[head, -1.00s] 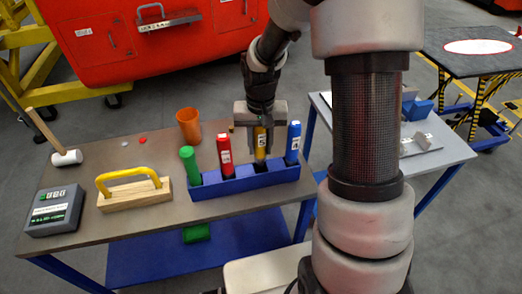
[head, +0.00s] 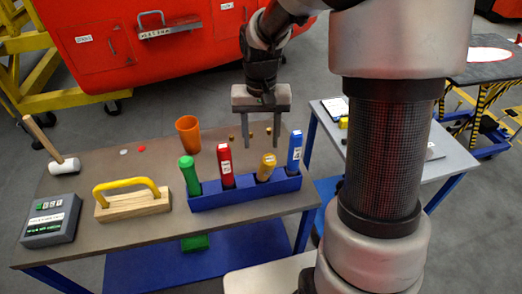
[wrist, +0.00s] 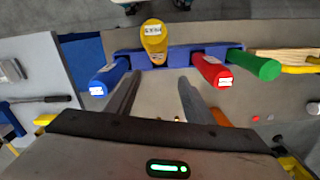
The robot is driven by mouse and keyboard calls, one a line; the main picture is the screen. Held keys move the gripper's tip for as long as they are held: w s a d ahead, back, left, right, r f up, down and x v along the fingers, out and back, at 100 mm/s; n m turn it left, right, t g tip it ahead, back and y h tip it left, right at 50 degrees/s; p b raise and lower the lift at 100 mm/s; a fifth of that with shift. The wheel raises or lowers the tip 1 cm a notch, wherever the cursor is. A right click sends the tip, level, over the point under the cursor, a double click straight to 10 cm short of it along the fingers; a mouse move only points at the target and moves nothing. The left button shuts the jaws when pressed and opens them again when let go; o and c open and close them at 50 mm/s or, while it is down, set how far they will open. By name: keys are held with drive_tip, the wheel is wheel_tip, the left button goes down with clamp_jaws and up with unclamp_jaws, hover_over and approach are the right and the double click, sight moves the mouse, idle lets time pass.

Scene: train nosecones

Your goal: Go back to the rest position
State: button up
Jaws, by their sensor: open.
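My gripper (head: 260,138) is open and empty, raised above and behind the blue rack, with its fingers pointing down. In the wrist view its two fingers (wrist: 158,104) are spread with nothing between them. The blue rack (head: 245,193) stands on the workbench and holds a green marker (head: 189,175), a red marker (head: 225,165), a yellow marker (head: 266,168) and a blue marker (head: 294,152). The yellow marker sits tilted and lower than the blue one. It also shows in the wrist view (wrist: 153,36), apart from the fingers.
The workbench (head: 150,235) also carries an orange cup (head: 188,134), a yellow-handled wooden block (head: 132,204), a grey device (head: 50,220) and a mallet (head: 63,165). Several small brass pieces (head: 250,135) lie behind the rack. A grey table (head: 455,157) stands right. A red train nose (head: 150,40) is behind.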

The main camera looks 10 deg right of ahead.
drive_tip(key=s+r+n+t, duration=0.1)
drive_tip(key=s+r+t, duration=0.2)
drive_tip(key=s+r, duration=0.7)
drive_tip(key=s+r+n+t, duration=0.1)
drive_tip(key=s+r+t, duration=0.1)
drive_tip(key=s+r, duration=0.3)
drive_tip(key=s, duration=0.3)
drive_tip(key=shift+r+n+t, duration=0.15)
drive_tip(key=shift+n+t, duration=0.15)
idle(0.6)
